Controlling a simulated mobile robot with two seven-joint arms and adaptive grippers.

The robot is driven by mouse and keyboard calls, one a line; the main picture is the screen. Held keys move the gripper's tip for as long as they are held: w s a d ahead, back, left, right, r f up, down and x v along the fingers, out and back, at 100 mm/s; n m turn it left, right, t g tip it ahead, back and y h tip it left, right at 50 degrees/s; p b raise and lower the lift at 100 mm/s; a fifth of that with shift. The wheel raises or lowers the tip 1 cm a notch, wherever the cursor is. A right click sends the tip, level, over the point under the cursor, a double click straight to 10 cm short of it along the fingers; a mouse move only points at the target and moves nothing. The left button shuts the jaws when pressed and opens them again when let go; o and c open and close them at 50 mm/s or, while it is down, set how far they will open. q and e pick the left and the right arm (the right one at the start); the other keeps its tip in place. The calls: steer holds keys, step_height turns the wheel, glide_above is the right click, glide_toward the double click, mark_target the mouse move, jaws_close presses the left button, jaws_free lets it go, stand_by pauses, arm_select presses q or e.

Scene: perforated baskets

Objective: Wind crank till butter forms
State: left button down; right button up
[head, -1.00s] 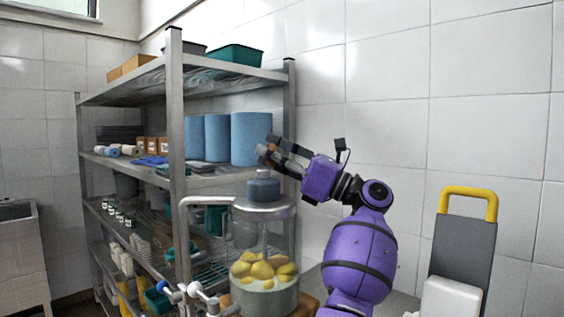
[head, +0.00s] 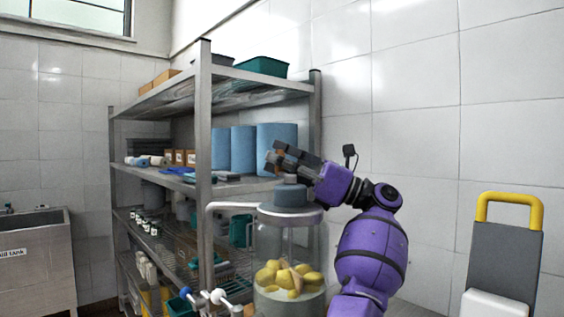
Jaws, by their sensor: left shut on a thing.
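The churn is a clear glass jar (head: 300,243) with a pale lid and a dark blue-grey cap (head: 290,196) on top. Yellow lumps (head: 284,277) sit in pale liquid at the bottom of the jar. My left gripper (head: 274,163), on the purple arm, is above the cap and a little left of its middle. It is shut on a small brownish part, which looks like the crank handle; the fingers hide most of it. The join between crank and cap is hard to make out. My right gripper is not in view.
A metal shelf rack (head: 204,130) stands close behind and left of the churn, with blue rolls (head: 277,148) near my gripper. A pale bent pipe (head: 230,206) runs beside the jar. A yellow-handled grey board (head: 505,255) is at right. A steel sink (head: 35,262) is at far left.

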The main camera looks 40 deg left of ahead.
arm_select(q)
steer(key=shift+f, duration=0.3)
steer(key=c, duration=1.8)
jaws_free()
steer(key=shift+o, duration=0.6)
steer(key=shift+r, duration=0.15)
steer(key=v, duration=1.2)
